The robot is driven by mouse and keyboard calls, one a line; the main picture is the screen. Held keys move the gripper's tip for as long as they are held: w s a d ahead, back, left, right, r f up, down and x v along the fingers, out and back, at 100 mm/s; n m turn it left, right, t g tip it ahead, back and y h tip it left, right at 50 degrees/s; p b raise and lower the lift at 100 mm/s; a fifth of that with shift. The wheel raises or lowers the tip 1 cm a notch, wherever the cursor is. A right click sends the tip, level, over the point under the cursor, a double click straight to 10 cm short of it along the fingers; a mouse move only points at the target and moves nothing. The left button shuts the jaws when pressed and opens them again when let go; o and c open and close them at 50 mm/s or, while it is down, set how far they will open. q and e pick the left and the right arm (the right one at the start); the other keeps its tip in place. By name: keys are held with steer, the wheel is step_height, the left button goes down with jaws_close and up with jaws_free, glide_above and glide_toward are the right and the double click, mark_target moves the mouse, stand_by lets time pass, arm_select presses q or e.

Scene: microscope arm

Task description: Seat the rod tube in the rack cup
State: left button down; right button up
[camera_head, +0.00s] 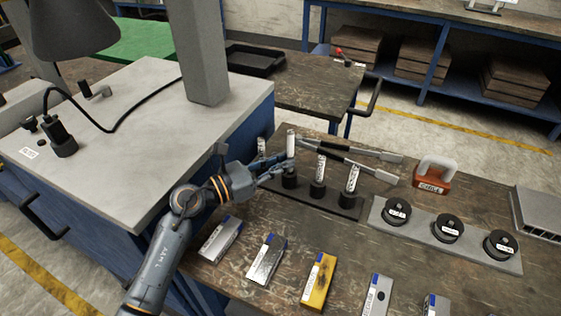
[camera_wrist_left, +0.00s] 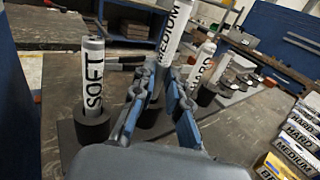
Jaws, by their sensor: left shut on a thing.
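My left gripper (camera_head: 278,169) is shut on the white MEDIUM rod tube (camera_head: 291,143). In the left wrist view the tube (camera_wrist_left: 172,30) stands roughly upright between the fingers (camera_wrist_left: 155,95). It is over a black rack cup (camera_head: 290,178), and its top sits higher than its neighbours'. The fingers hide its lower end, so I cannot tell how deep it is. The rack base (camera_head: 333,207) is dark. The SOFT tube (camera_wrist_left: 93,75) stands in the cup at left, and the HARD tube (camera_wrist_left: 203,62) in a cup beyond. My right gripper is not in view.
Long grey tools (camera_head: 365,153) lie behind the rack. A grey tray with black jars (camera_head: 447,229) and an orange padlock (camera_head: 433,180) are to the right. Several small boxes, one yellow (camera_head: 319,281), line the front. A grey cabinet (camera_head: 150,90) rises at the left.

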mark_target(285, 176)
arm_select(q)
steer(key=shift+f+b, duration=1.35)
steer(key=shift+f, duration=0.15)
steer(key=shift+f, duration=0.1)
steer(key=shift+s+d+f+b, duration=0.2)
steer(key=shift+s+f+b, duration=0.05)
steer(key=shift+f+b, duration=0.35)
steer(key=shift+s+d+f+b, duration=0.1)
steer(key=shift+s+f+b, duration=0.1)
steer(key=shift+f+b, duration=0.1)
steer(key=shift+r, duration=0.2)
steer(key=shift+w+r+p, duration=0.25)
steer(key=shift+r+p, duration=0.3)
steer(key=shift+p, duration=0.25)
steer(key=shift+w+a+r, duration=0.3)
steer(key=shift+a+r, duration=0.05)
steer(key=shift+a, duration=0.1)
